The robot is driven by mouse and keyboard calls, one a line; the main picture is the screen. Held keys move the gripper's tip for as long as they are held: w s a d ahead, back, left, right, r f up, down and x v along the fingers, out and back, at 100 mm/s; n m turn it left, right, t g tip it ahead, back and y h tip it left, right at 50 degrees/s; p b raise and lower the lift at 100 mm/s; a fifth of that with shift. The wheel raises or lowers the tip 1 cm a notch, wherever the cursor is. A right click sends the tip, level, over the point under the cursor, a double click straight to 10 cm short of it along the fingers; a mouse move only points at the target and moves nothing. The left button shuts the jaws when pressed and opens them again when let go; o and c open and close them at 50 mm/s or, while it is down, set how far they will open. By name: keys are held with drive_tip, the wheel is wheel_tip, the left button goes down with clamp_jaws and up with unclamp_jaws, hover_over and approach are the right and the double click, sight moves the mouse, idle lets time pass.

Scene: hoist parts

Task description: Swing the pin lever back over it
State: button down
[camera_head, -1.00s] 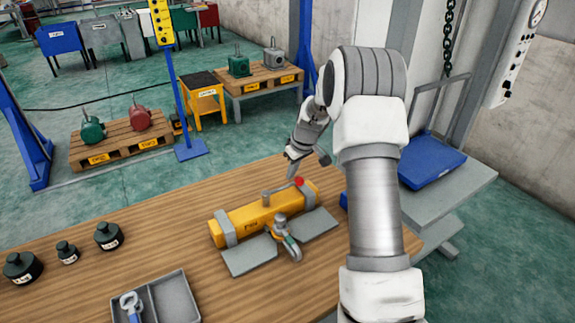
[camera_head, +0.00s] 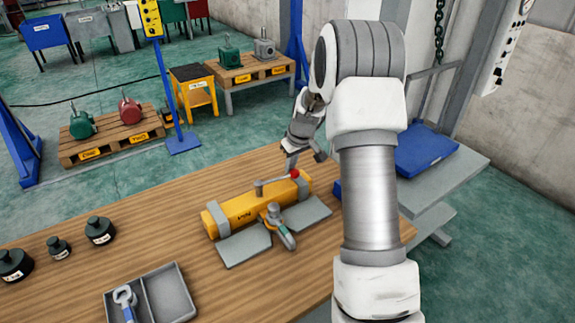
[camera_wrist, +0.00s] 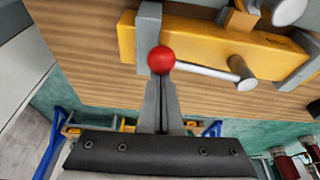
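The pin lever (camera_head: 275,181) is a grey rod with a red ball knob (camera_head: 294,173) on top of the yellow beam (camera_head: 236,212). It runs from a grey pivot post to the knob near the beam's right end. In the wrist view the lever (camera_wrist: 205,71) reaches from the knob (camera_wrist: 161,59) to the post on the right. A grey fitting with a hook (camera_head: 275,220) sits at the beam's near side, around its middle. My gripper (camera_wrist: 161,82) looks shut and empty, its fingertips close beside the knob; I cannot tell whether they touch.
The beam lies on a wooden table (camera_head: 190,262) with grey plates (camera_head: 243,246) at its front. Several dark weights (camera_head: 99,231) stand at the left, and a grey tray (camera_head: 168,293) holds a blue-and-grey shackle. A blue platform (camera_head: 427,150) is to the right.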

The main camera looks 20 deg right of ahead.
drive_tip(key=shift+s+d+m+h+b, duration=0.1)
drive_tip(key=shift+s+m+h+b, duration=0.2)
drive_tip(key=shift+s+m, duration=0.6)
drive_tip(key=s+a+m+g+h+p, duration=0.2)
drive_tip(key=s+a+m+p, duration=0.5)
drive_tip(key=s+m, duration=0.4)
drive_tip(key=shift+m+h+p, duration=0.65)
drive_tip(key=shift+m+h, duration=0.05)
drive_tip(key=shift+m, duration=0.5)
drive_tip(key=shift+a, duration=0.1)
drive_tip(key=d, duration=0.1)
drive_tip(key=w+d+b, duration=0.1)
drive_tip(key=d+f+b, duration=0.1)
drive_tip(key=shift+w+d+f, duration=0.1)
drive_tip(key=shift+w+d, duration=0.1)
drive_tip(key=shift+d, duration=0.2)
drive_tip(key=p+v, duration=0.1)
drive_tip(key=v, duration=0.9)
drive_tip(key=shift+r+p, duration=0.25)
drive_tip(key=shift+p, duration=0.1)
drive_tip(key=shift+w, duration=0.15)
